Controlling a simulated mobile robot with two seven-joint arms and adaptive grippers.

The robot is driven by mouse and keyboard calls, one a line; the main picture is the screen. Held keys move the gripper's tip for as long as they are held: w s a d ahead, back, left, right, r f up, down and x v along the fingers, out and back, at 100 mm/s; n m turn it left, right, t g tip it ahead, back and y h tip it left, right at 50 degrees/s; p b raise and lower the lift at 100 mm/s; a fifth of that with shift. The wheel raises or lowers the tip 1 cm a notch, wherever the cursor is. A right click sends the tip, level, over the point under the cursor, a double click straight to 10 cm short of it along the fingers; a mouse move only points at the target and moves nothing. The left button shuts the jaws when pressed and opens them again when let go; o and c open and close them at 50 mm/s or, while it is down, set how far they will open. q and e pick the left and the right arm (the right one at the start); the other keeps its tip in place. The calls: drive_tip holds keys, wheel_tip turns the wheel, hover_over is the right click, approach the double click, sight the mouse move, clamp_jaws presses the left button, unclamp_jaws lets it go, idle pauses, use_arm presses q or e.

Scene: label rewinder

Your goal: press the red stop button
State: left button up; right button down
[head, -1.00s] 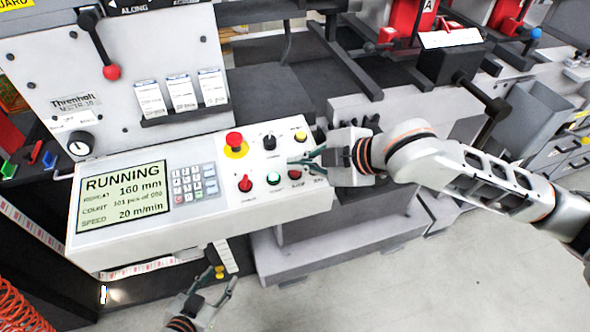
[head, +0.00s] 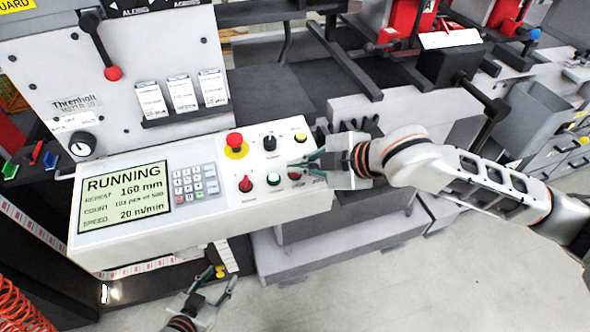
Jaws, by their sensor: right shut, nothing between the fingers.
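A larger red mushroom button on a yellow base (head: 235,142) sits higher and left. The panel screen (head: 124,196) reads RUNNING. My left gripper (head: 211,281) is open and empty, below the panel's front edge.
A keypad (head: 195,184) is to the left. Grey machine blocks stand behind my right gripper. Open floor (head: 400,285) lies at the lower right.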

drive_tip(key=shift+f, duration=0.5)
idle(0.7)
drive_tip(key=shift+r, duration=0.1)
drive_tip(key=shift+r+p, duration=0.65)
drive_tip(key=shift+p, duration=0.5)
drive_tip(key=shift+r, duration=0.15)
drive_tip(key=shift+s+d+r+p, duration=0.1)
drive_tip(key=shift+s+r+p, duration=0.1)
drive_tip(key=shift+r+p, duration=0.75)
drive_tip(key=r, duration=0.3)
drive_tip(key=shift+s+b, duration=0.25)
drive_tip(key=shift+b, duration=0.05)
